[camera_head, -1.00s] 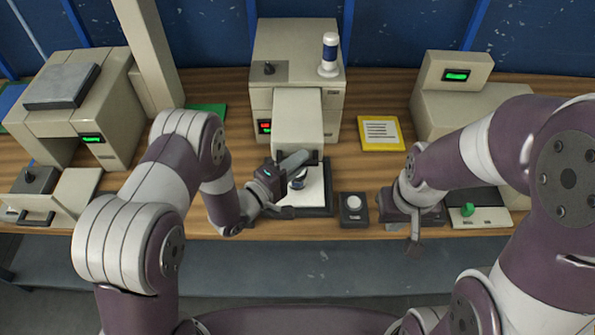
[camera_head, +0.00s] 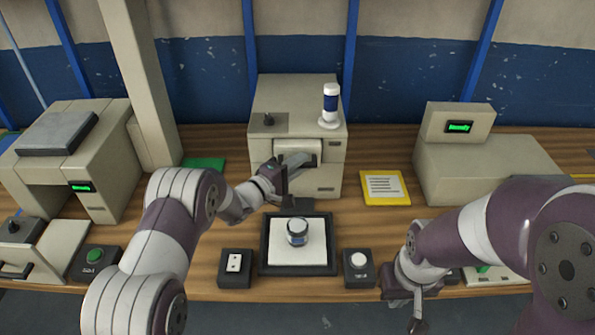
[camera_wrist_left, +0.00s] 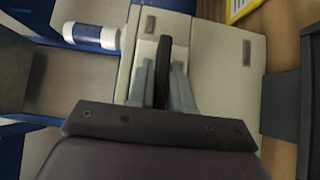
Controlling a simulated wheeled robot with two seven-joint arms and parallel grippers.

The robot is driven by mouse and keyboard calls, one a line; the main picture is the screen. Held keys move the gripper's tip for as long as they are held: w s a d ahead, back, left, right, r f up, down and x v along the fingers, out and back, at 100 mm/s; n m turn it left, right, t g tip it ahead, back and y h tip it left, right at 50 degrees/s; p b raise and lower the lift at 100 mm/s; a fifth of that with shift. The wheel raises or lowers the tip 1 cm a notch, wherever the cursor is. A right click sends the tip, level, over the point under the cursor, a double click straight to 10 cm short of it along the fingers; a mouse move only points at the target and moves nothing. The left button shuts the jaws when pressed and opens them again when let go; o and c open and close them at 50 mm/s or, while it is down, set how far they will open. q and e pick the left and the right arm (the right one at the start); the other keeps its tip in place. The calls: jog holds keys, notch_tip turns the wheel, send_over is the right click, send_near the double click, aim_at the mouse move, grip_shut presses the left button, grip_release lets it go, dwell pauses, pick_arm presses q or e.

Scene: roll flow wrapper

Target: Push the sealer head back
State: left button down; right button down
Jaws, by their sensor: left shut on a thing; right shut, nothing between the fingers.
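The sealer head (camera_head: 298,146) is a beige block at the front of the sealing machine, sitting mostly inside its housing (camera_head: 322,182). My left gripper (camera_head: 300,162) is at the front of the head; in the left wrist view its grey fingers (camera_wrist_left: 165,88) are shut on a dark upright bar, the head's handle (camera_wrist_left: 163,68). The arm partly hides the head's front. My right gripper (camera_head: 416,318) is shut and empty at the table's front edge, well to the right of the machine.
A jar (camera_head: 297,232) stands on a white pad in a black-framed tray (camera_head: 298,270) before the machine. Switch boxes (camera_head: 236,265) and (camera_head: 358,263) flank the tray. A blue-white beacon (camera_head: 330,105) tops the machine. A yellow-framed card (camera_head: 384,187) lies to the right.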

pick_arm(q)
jog(key=shift+w+r, duration=0.1)
jog(key=shift+r, duration=0.05)
jog(key=c, duration=1.3)
grip_release()
jog(key=shift+o, duration=0.9)
jog(key=shift+w, duration=0.15)
jog(key=shift+a+f, duration=0.2)
jog(key=shift+a, duration=0.05)
jog(key=b+v, duration=0.2)
jog(key=v, duration=1)
jog(key=shift+s, duration=0.3)
jog(key=shift+r, duration=0.1)
